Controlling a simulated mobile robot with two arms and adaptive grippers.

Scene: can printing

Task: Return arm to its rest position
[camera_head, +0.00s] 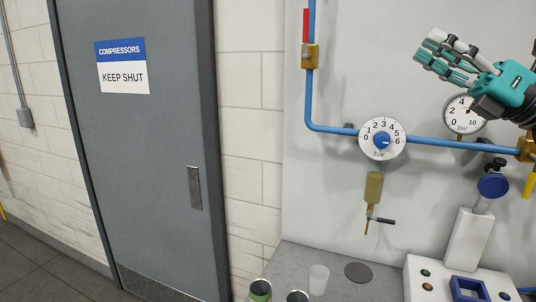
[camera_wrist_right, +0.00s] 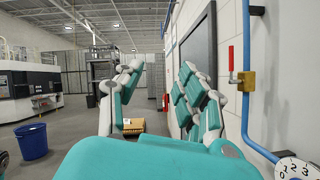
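My right gripper (camera_head: 440,54), a teal, white and grey hand, is at the upper right of the head view. It is raised in front of the grey wall panel, with its fingers pointing left. It covers part of the upper rim of the right pressure gauge (camera_head: 464,116). In the wrist view the right gripper (camera_wrist_right: 155,100) shows its thumb at left and its fingers at right, spread apart with nothing between them. My left gripper is in neither view.
Blue piping (camera_head: 310,90) and a regulator dial (camera_head: 382,138) are on the panel. Below stand a clear cup (camera_head: 318,280), cans (camera_head: 260,290) and a white control box (camera_head: 420,268). A grey door (camera_head: 150,150) is shut at left. A blue bin (camera_wrist_right: 32,141) stands on the floor.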

